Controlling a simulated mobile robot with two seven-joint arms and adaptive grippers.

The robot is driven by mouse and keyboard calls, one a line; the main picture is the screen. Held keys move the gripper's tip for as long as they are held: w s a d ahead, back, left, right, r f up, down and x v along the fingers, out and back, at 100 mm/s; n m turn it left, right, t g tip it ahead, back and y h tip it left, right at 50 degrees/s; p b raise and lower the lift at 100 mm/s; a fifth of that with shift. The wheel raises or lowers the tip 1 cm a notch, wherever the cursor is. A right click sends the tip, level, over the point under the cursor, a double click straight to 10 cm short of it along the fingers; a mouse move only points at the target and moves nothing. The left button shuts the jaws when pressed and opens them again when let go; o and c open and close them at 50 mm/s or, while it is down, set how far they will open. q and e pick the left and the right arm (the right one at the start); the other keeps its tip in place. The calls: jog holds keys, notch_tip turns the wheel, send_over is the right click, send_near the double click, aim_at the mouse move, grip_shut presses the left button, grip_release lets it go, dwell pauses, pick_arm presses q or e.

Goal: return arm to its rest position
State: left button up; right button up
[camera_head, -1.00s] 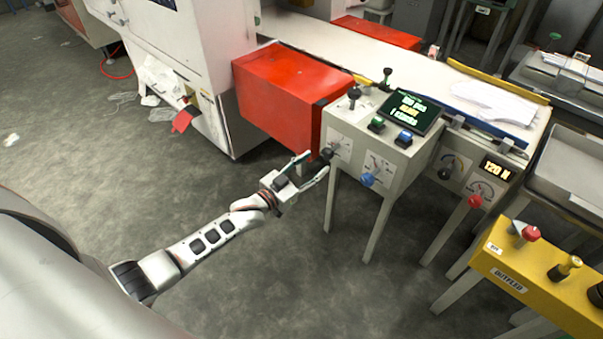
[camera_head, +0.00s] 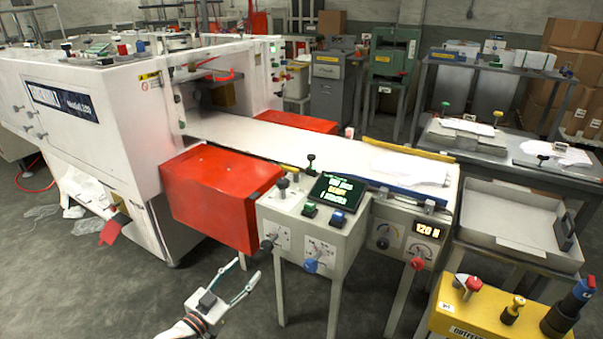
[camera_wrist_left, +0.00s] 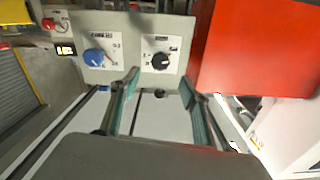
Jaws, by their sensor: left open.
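My left gripper (camera_head: 241,279) is open and empty, low in the head view, in front of the control console (camera_head: 349,243). Its two fingers are spread apart and touch nothing that I can see. In the left wrist view the open fingers (camera_wrist_left: 160,88) point toward the console's front panel (camera_wrist_left: 127,50), which carries a blue knob (camera_wrist_left: 94,57) and a black knob (camera_wrist_left: 160,61). Most of my left arm is below the edge of the head view. My right gripper is not in view.
A red box-shaped housing (camera_head: 215,196) stands left of the console, beside the white machine (camera_head: 85,125). A white conveyor (camera_head: 300,147) runs behind. A yellow control box (camera_head: 480,318) and a grey tray (camera_head: 505,235) are at right. Open floor (camera_head: 120,290) lies at lower left.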

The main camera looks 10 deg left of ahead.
pick_arm(q)
jog(key=s+d+f+g+y+p, duration=0.1)
jog(key=s+d+g+p, duration=0.1)
jog(key=s, duration=0.9)
jog(key=s+d+f+g+y+p, duration=0.1)
jog(key=s+d+g+p, duration=0.1)
jog(key=s, duration=0.8)
jog(key=s+d+f+n+g+y+p, duration=0.1)
jog(key=s+d+f+g+p, duration=0.1)
jog(key=s, duration=0.9)
jog(key=shift+s+d+y+p, duration=0.25)
jog(key=shift+s+y+p, duration=0.1)
jog(key=shift+p, duration=0.25)
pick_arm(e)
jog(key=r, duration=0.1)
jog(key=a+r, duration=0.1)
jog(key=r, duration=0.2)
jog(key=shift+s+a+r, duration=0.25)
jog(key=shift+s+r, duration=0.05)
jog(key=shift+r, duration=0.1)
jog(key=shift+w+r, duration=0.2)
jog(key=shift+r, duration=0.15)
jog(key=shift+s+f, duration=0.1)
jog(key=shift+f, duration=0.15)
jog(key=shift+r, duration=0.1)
